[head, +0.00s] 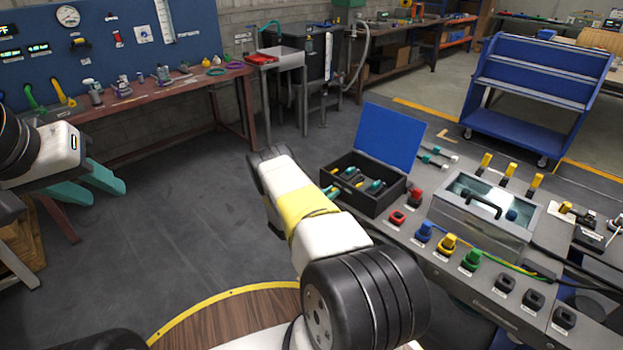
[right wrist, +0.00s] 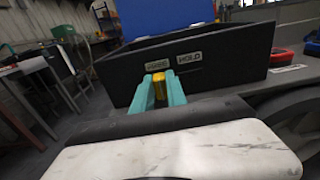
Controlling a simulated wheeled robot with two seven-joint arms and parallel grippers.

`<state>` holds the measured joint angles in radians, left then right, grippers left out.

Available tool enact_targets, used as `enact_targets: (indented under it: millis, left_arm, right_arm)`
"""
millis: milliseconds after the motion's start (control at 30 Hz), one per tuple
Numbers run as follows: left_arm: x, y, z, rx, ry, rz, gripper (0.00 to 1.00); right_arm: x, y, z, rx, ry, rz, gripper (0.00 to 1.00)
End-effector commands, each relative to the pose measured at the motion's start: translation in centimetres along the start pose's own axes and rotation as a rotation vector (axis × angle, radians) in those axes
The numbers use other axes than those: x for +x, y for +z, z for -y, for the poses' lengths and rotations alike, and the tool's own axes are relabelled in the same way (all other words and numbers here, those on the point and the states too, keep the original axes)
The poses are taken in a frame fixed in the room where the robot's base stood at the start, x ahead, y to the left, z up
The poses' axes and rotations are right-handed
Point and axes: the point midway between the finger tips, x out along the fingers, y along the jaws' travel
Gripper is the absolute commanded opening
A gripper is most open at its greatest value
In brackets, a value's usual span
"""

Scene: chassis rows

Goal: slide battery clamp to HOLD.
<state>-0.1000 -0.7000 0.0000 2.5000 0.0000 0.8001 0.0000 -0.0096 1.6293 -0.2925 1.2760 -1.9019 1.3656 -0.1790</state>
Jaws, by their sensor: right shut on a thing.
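The battery clamp shows in the right wrist view as a small yellow piece (right wrist: 159,88) at the front of a dark box (right wrist: 225,52). Two labels are on that wall: a blurred one that seems to read FREE (right wrist: 157,65), and HOLD (right wrist: 190,58) to its right. The yellow piece is below the left label. My right gripper (right wrist: 160,84) is shut on it, a teal finger on each side. In the head view my right arm hides most of that gripper and the clamp. My left gripper (head: 106,194) is open and empty at the far left, away from the bench.
The box has an open blue lid (head: 389,138) and teal-and-black items inside. Red, blue, yellow and green connectors (head: 449,243) line the bench front. A clear-lidded metal case (head: 480,215) stands right of the box. Floor (head: 190,220) is open to the left.

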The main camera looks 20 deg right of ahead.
Motion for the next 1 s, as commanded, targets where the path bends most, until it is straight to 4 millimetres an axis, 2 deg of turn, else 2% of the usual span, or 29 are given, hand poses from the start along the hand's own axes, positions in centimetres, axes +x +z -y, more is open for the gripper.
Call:
enact_targets:
  millis: [333, 633, 967, 1000]
  left_arm:
    - [0.0, 0.0, 0.0, 0.0, 0.0, 0.0, 0.36]
    - [0.0, 0.0, 0.0, 0.0, 0.0, 0.0, 0.36]
    - [0.0, 0.0, 0.0, 0.0, 0.0, 0.0, 0.36]
    - [0.0, 0.0, 0.0, 0.0, 0.0, 0.0, 0.36]
  right_arm:
    - [-0.1, 0.0, 0.3, -0.002, 0.001, 0.001, 0.0]
    - [-0.1, -0.1, 4.9, -0.005, 0.003, 0.0, 0.0]
    - [0.0, -0.1, 5.6, -0.002, -0.003, 0.0, 0.0]
    - [0.0, -0.1, 5.6, -0.002, -0.003, 0.0, 0.21]
